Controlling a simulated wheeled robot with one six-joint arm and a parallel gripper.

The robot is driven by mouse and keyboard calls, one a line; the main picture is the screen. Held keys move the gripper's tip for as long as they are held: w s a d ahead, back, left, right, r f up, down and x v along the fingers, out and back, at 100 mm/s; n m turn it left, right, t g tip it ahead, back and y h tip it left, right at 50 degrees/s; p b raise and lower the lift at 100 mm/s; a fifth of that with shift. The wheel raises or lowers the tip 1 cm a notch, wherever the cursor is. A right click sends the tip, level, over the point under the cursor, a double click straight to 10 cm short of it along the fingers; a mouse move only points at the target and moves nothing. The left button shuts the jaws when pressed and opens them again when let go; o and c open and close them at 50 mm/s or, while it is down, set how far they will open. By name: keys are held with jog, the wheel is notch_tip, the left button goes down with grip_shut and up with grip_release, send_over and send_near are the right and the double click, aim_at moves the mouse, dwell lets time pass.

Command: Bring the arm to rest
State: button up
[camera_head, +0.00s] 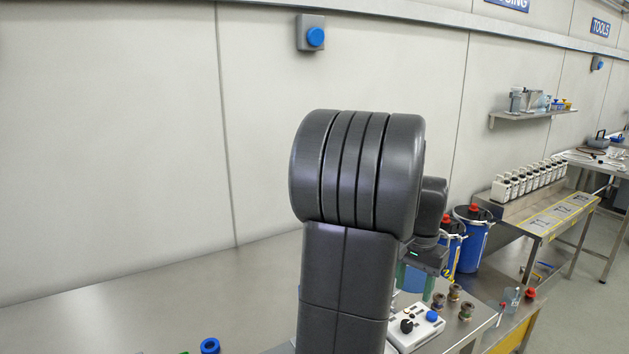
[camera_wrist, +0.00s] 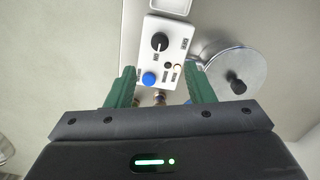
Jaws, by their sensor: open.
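My arm (camera_head: 350,220) rises in the middle of the head view and is bent over at the top. My gripper (camera_head: 414,281) hangs at its far right side, partly hidden behind the arm. In the wrist view my gripper (camera_wrist: 160,85) has its two green fingers apart with nothing held between them. A white control box (camera_head: 418,326) with a black knob and a blue button lies below the gripper on the steel bench. The box (camera_wrist: 173,62) also shows beyond and between the fingertips in the wrist view.
A round metal lid (camera_wrist: 222,65) with a black knob is close to the right finger. Several small spools (camera_head: 454,292) stand by the box. Blue drums (camera_head: 470,240) stand behind. The bench (camera_head: 150,310) is mostly clear on the left, before a wall (camera_head: 110,130).

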aim_at(407, 323)
notch_tip(407, 323, down, 10)
jog(key=shift+r, duration=0.2)
jog(key=shift+f, duration=0.3)
jog(key=n, duration=0.5)
jog(key=shift+n, duration=0.4)
jog(key=n, duration=1.1)
jog(key=shift+n, duration=0.4)
jog(key=shift+r, duration=0.75)
